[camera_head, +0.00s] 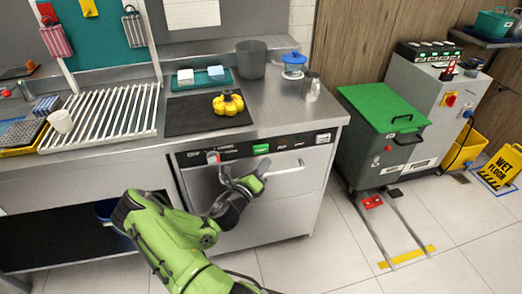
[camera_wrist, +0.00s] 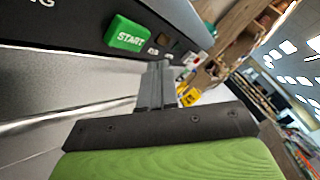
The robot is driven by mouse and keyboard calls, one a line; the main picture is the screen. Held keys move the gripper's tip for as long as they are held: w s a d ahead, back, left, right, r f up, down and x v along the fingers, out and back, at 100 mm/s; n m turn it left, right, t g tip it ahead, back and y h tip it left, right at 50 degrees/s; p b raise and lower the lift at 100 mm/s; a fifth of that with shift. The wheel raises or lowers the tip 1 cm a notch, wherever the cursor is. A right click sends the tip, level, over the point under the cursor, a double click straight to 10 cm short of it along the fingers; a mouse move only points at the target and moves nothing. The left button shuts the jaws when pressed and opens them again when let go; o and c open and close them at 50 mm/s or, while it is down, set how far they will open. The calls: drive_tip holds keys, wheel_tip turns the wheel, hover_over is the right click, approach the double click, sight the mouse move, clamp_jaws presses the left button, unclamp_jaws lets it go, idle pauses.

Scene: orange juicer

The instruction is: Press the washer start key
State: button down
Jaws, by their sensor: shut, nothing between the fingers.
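The green start key (camera_head: 261,149) is on the dark control panel along the top of the washer front (camera_head: 282,203). In the wrist view the key (camera_wrist: 128,36) reads "START" and is fully visible at upper left. My gripper (camera_head: 264,165) is in front of the washer, just below the key in the head view. In the wrist view my gripper's fingers (camera_wrist: 158,68) are together and empty. Their tips are below and to the right of the key in that picture. The key looks apart from the fingertips; the exact depth gap cannot be told.
A door handle bar (camera_head: 289,171) runs across the washer below the panel, close to my gripper. A red-marked control (camera_head: 212,157) is left of the key. A green-lidded bin (camera_head: 385,108) stands at right.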

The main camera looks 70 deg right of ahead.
sight(266, 149)
drive_tip(key=shift+w+d+p, duration=0.15)
drive_tip(key=shift+w+d, duration=0.2)
drive_tip(key=shift+d, duration=0.2)
drive_tip(key=shift+w+d+p, duration=0.15)
drive_tip(key=shift+w+d, duration=0.15)
drive_tip(key=shift+d, duration=0.2)
idle(1.2)
drive_tip(key=shift+w+d+p, duration=0.2)
drive_tip(key=shift+d+p, duration=0.1)
drive_tip(key=shift+d, duration=0.05)
drive_tip(key=shift+w+d, duration=0.25)
drive_tip(key=shift+d, duration=0.2)
idle(0.6)
drive_tip(key=shift+s+a+p, duration=0.35)
drive_tip(key=shift+s+a, duration=0.1)
drive_tip(key=shift+a, duration=0.35)
drive_tip(key=s+a, duration=0.1)
drive_tip(key=a, duration=0.2)
drive_tip(key=s+a, duration=0.1)
drive_tip(key=shift+s+a+p, duration=0.2)
drive_tip(key=shift+s+p, duration=0.1)
drive_tip(key=shift+p, duration=0.1)
